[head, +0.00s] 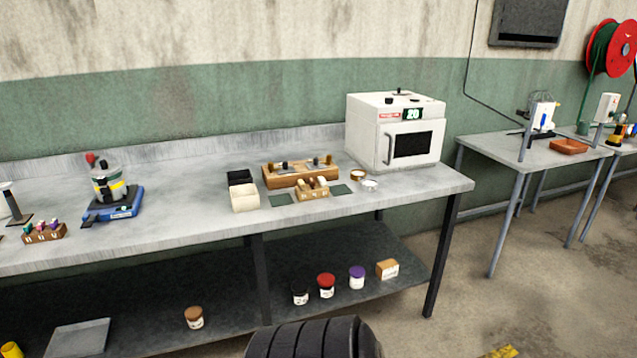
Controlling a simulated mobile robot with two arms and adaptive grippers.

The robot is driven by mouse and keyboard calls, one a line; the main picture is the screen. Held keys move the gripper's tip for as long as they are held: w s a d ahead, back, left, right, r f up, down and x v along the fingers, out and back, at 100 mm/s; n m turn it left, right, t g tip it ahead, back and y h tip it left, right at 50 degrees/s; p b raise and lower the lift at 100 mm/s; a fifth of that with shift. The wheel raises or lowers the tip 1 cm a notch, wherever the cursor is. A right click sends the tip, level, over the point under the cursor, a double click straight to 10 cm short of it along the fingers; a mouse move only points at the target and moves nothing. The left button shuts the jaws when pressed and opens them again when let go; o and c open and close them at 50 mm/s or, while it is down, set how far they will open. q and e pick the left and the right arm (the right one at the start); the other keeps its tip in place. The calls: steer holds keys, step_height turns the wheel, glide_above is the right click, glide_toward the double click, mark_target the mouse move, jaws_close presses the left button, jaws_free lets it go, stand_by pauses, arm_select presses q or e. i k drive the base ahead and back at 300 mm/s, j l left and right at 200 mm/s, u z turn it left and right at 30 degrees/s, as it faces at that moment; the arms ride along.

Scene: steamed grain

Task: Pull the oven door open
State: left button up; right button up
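The oven (374,128) is a white box standing at the right end of the long grey table. Its front door (413,146) has a dark window and looks shut. A grey vertical handle (388,149) is on the door's left side. A small green display reading 20 is above the door. Neither of my grippers is in view. A black ribbed part, perhaps one of my arms, shows at the bottom centre, far from the oven.
The long table (180,225) bears a wooden rack (284,178), small boxes and two small round dishes near the oven. Jars stand on the lower shelf. A second table (500,150) is at right, with open floor before it.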

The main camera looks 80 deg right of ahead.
mark_target(412, 143)
steer(key=z, duration=3.05)
